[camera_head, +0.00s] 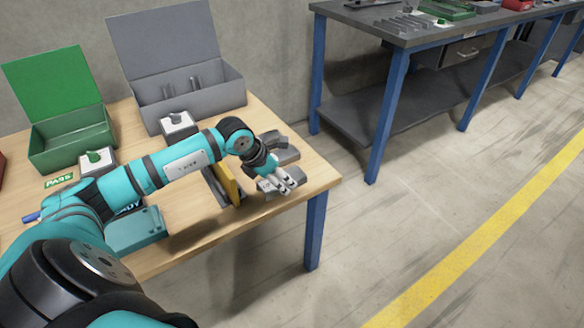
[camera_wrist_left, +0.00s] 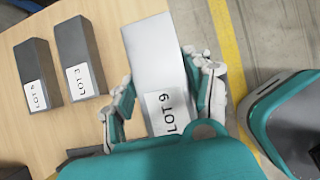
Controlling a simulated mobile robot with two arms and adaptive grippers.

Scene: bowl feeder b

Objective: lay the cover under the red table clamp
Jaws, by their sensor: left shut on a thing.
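My left gripper (camera_head: 284,181) is over the right end of the wooden table in the head view. In the left wrist view its two fingers (camera_wrist_left: 165,90) are closed on the sides of a light grey block (camera_wrist_left: 155,52) with a white LOT label. Whether this block is the cover, I cannot tell. In the head view the fingers mostly hide it. No red table clamp can be made out. My right gripper is not in view.
Two dark grey LOT blocks (camera_wrist_left: 37,75) (camera_wrist_left: 76,60) lie left of the held block. An open green box (camera_head: 70,140) and an open grey box (camera_head: 205,98) stand at the table's back. A blue-legged workbench (camera_head: 430,35) stands beyond a floor gap.

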